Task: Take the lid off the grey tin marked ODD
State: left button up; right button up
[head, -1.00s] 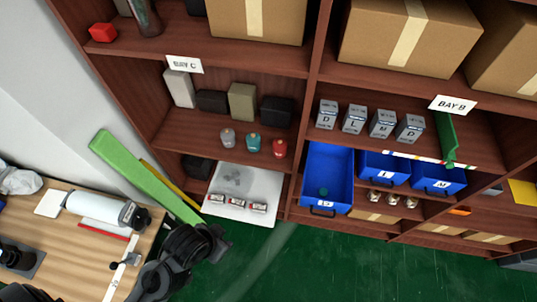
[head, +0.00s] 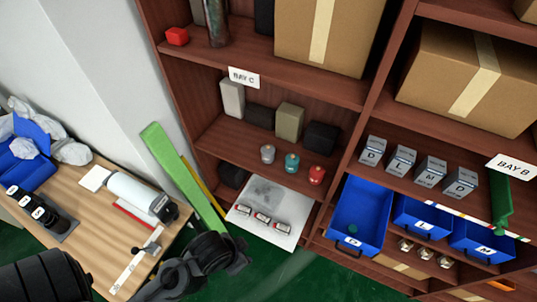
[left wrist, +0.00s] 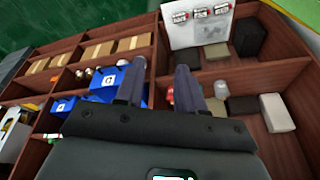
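A small grey tin with a rounded lid (head: 268,154) stands upright at the left of a row on the middle shelf of bay C; any marking is too small to read. A teal tin (head: 292,162) and a red tin (head: 316,175) stand to its right. My left gripper (head: 240,262) is below and in front of that shelf, apart from the tins. In the left wrist view, my left gripper's two fingers (left wrist: 160,70) are spread with nothing held between them. The grey tin (left wrist: 221,89) shows right of the fingers; the teal one is partly hidden. My right gripper is not in view.
A white tray (head: 247,222) with three small labelled items juts out below the tin shelf. A green board (head: 182,180) leans left of the shelving. A wooden table (head: 75,215) holds a white cylinder. Blue bins (head: 362,212) and grey boxes are at right.

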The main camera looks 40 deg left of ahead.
pick_arm(q)
jog(key=shift+o, duration=0.2)
jog(key=o, duration=1)
